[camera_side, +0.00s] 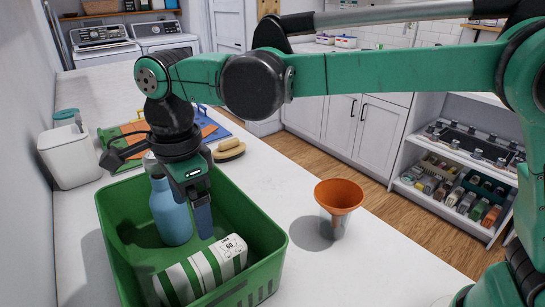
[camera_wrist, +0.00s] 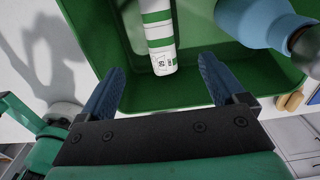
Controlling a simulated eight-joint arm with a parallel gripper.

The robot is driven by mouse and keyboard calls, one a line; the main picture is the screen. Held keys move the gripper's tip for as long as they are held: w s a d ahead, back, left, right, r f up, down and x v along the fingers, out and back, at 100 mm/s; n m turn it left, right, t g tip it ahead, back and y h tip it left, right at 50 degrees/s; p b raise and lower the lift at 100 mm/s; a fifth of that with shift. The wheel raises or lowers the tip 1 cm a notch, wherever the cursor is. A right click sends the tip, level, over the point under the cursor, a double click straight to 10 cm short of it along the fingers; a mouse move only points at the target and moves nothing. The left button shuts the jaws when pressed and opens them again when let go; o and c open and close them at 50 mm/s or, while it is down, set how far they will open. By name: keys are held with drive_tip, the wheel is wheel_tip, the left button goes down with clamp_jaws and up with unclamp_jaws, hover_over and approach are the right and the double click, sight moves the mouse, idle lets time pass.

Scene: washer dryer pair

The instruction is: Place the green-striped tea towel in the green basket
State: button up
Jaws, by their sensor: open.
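The green-striped tea towel (camera_side: 203,272), a white roll with green bands and a printed label, lies inside the green basket (camera_side: 266,262) at its near side. In the wrist view, the towel (camera_wrist: 158,38) lies in the basket (camera_wrist: 188,94) with its labelled end pointing towards my gripper. My gripper (camera_side: 202,222) is over the basket, fingers pointing down. In the wrist view, the two blue fingers of my gripper (camera_wrist: 162,72) are spread wide with nothing held between them. Whether a finger touches the towel I cannot tell.
A blue bottle (camera_side: 168,215) stands in the basket next to my gripper. An orange funnel (camera_side: 339,196) in a clear jar stands on the counter to the right. A white canister (camera_side: 70,155) and a brush (camera_side: 229,149) are behind. The counter front right is clear.

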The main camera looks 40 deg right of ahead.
drive_tip(key=shift+s+d+f+n+t, duration=0.3)
drive_tip(key=shift+s+d+n+t, duration=0.9)
drive_tip(key=shift+d+n, duration=2.1)
drive_tip(key=shift+s+d+f+n+t, duration=0.25)
drive_tip(key=shift+s+d+n+t, duration=1)
drive_tip(key=shift+d+n, duration=2.1)
drive_tip(key=shift+s+d+f+n+t, duration=0.3)
drive_tip(key=shift+s+d+n+t, duration=1.45)
drive_tip(key=shift+d, duration=2.6)
drive_tip(key=shift+w+n+g, duration=0.5)
drive_tip(key=shift+w+g, duration=0.05)
drive_tip(key=shift+g, duration=0.05)
